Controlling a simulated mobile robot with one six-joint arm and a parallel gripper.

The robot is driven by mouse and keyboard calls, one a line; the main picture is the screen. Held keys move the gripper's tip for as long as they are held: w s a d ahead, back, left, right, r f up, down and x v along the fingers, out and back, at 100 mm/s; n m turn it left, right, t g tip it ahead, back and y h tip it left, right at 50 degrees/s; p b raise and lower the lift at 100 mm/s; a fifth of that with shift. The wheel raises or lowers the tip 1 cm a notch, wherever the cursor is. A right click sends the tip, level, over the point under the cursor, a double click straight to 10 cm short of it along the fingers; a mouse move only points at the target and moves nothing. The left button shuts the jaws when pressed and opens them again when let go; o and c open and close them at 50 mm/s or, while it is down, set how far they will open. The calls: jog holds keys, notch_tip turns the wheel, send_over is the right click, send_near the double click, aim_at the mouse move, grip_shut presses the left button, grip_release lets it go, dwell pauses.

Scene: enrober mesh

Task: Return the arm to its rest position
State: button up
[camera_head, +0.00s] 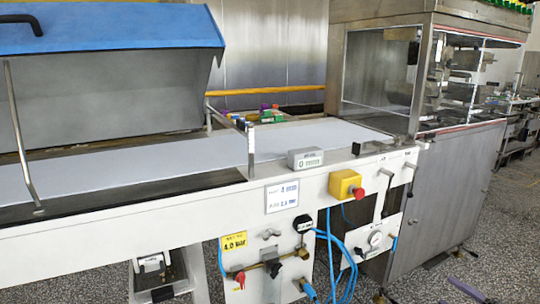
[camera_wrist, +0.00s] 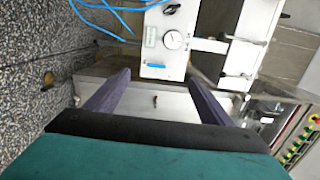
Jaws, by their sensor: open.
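My gripper (camera_wrist: 158,78) shows in the wrist view with its two purple fingers wide apart and nothing between them. Beyond the fingers is a pale metal surface. A white panel with a round gauge (camera_wrist: 172,39) lies above them in that picture, apart from the fingers. In the head view the arm is not clearly seen; a purple sliver (camera_head: 467,290) at the bottom right looks like a fingertip.
A white conveyor (camera_head: 130,160) with a raised blue cover (camera_head: 110,28) runs across the head view. A steel cabinet (camera_head: 450,190) with a glazed top stands at right. Speckled floor (camera_wrist: 35,80) is open at left in the wrist view.

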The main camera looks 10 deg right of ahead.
jog(key=w+a+n+g+y+p, duration=0.2)
jog(key=w+a+y+p, duration=0.1)
jog(key=w+a, duration=0.55)
jog(key=w+a+n+g+y+p, duration=0.1)
jog(key=w+a+y+p, duration=0.3)
jog(key=a, duration=0.8)
jog(key=a+f+n+g+y+p, duration=0.1)
jog(key=a+f+n+g+p, duration=0.2)
jog(key=a, duration=1.1)
jog(key=a+f+n+g+p, duration=0.1)
jog(key=a+f+g+p, duration=0.3)
jog(key=a, duration=0.9)
jog(key=s+a+f+n+g+h+p, duration=0.25)
jog(key=s+a+g, duration=0.25)
jog(key=s+a, duration=0.45)
jog(key=s+a+f+n+g+h+p, duration=0.1)
jog(key=s+a+f+n+g+p, duration=0.15)
jog(key=s+a+g, duration=0.5)
jog(key=s+d+f+n+h+p, duration=0.25)
jog(key=s+h, duration=0.45)
jog(key=s, duration=0.8)
jog(key=d+h, duration=0.2)
jog(key=d, duration=0.4)
jog(key=shift+s+d+f, duration=0.15)
jog(key=shift+d+f, duration=0.05)
jog(key=shift+f, duration=0.2)
jog(key=shift+n+h, duration=0.25)
jog(key=shift+c, duration=0.3)
